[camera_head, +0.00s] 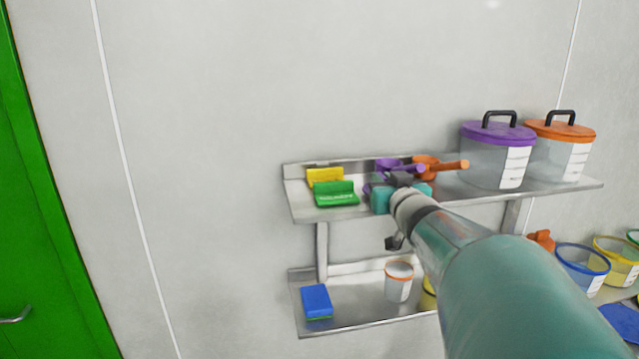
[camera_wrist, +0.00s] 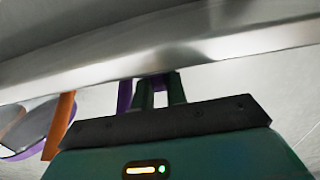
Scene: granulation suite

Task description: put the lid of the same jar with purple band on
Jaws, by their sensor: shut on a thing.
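A large clear jar (camera_head: 497,165) with a purple lid (camera_head: 498,133) and black handle stands upright on the upper shelf, its lid seated on top. My gripper (camera_head: 401,178) is at the upper shelf, left of this jar and beside the purple scoop (camera_head: 414,168). In the wrist view my gripper (camera_wrist: 160,82) shows two close fingers, with a purple piece (camera_wrist: 124,95) just to their left. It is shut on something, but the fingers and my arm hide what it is.
The upper shelf (camera_head: 565,189) also holds an orange-lidded jar (camera_head: 561,155), an orange scoop (camera_head: 450,165), and yellow (camera_head: 324,176) and green (camera_head: 336,194) items. On the lower shelf stand a blue block (camera_head: 316,301) and an orange-rimmed cup (camera_head: 398,285). Open tubs (camera_head: 582,270) are at right.

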